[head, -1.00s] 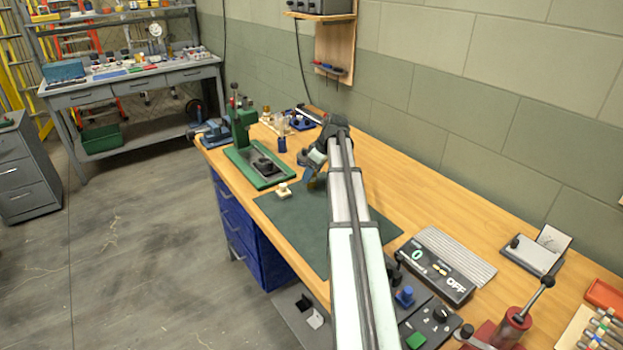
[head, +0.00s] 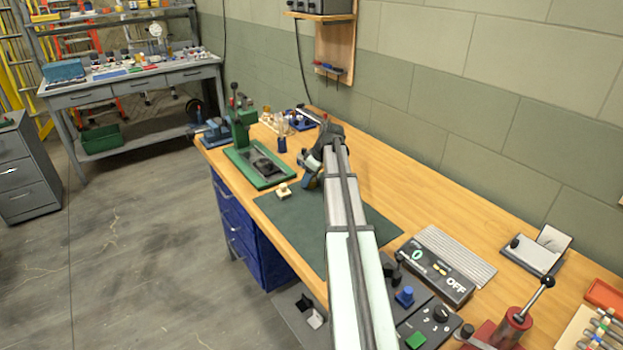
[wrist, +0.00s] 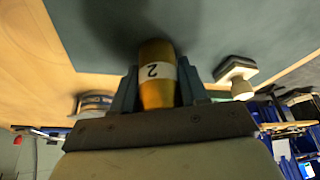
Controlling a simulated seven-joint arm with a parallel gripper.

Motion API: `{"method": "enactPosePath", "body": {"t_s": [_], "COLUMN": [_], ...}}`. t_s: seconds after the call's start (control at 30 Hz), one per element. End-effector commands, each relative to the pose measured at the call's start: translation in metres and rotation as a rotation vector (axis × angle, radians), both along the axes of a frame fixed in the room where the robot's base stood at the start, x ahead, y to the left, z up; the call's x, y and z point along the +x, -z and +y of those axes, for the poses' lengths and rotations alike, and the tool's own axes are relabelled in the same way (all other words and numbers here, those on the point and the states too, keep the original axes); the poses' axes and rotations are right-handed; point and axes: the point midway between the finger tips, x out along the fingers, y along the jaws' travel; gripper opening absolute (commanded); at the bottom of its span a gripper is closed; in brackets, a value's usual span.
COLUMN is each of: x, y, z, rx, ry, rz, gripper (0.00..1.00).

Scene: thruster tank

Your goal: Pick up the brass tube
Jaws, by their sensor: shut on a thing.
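The brass tube (wrist: 156,92) shows in the wrist view, with a white band marked 2 around it. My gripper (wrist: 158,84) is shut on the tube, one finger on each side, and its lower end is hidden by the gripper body. In the head view my gripper (head: 310,180) is over the far part of the dark green mat (head: 290,225). The tube is too small and hidden there to make out clearly.
A small cream block (head: 284,190) with a knob sits at the mat's left edge. The green press (head: 258,165) stands just beyond it. A counter box (head: 436,272) and control panels lie at the near right.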

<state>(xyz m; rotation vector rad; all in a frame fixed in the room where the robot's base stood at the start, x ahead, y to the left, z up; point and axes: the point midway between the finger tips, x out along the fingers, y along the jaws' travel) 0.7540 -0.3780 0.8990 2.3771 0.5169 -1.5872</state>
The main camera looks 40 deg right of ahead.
Motion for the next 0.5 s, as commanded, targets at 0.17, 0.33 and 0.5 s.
{"method": "enactPosePath", "body": {"t_s": [0.17,0.33,0.5], "x": [0.0,0.0,0.0], "y": [0.0,-0.001,-0.011], "z": [0.0,0.0,0.0], "rx": [0.0,0.0,-0.001], "ry": [0.0,0.0,-0.001], "rz": [0.0,0.0,-0.001], "gripper": [0.08,0.08,0.08]}}
